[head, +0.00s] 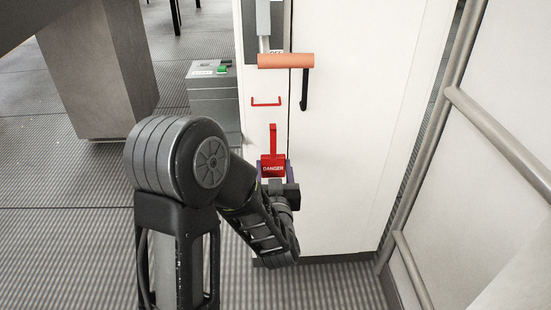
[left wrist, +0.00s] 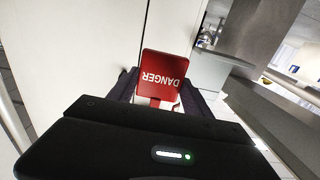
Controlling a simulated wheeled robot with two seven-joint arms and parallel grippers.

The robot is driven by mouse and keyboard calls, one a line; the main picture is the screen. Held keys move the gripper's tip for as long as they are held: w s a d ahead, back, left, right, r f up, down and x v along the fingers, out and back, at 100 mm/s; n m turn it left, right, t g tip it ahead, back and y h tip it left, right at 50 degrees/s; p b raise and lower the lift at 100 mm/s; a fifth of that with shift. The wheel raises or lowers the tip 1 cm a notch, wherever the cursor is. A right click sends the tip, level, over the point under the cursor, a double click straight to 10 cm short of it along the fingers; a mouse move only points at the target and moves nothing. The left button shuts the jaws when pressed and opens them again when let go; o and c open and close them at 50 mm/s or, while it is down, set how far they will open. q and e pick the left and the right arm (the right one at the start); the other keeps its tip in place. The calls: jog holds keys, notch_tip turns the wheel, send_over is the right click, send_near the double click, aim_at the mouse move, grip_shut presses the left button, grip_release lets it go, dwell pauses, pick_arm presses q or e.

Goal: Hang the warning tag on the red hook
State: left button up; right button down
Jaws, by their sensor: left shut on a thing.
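The red warning tag (head: 273,167) reads DANGER and has a narrow red strip standing up above its plate in the head view. In the left wrist view the tag (left wrist: 163,72) appears upside down, beyond the dark gripper body. My left gripper (head: 275,178) is shut on the tag and holds it in front of the white cabinet door. The fingers are partly hidden behind the tag and wrist. The red hook (head: 266,103) is a thin bracket on the cabinet, above the tag and apart from it. My right gripper is not in view.
The white cabinet (head: 345,150) has an orange bar (head: 286,61), a black handle (head: 305,90) and a grey switch panel (head: 264,25). A grey box with a green button (head: 222,70) stands left. Metal railing (head: 440,130) bounds the right side.

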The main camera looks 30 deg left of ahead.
pick_arm(q)
jog(key=shift+w+a+r, duration=0.1)
dwell(0.3)
jog(key=shift+w+a+r+p, duration=0.1)
jog(key=shift+w+a+p, duration=0.35)
jog(key=shift+p, duration=0.4)
jog(key=f+p+x, duration=0.2)
jog(key=p+x, duration=0.2)
jog(key=x, duration=1)
jog(key=shift+w+a, duration=0.15)
jog(key=shift+w, duration=0.15)
jog(key=shift+r, duration=0.1)
jog(key=o, duration=1.5)
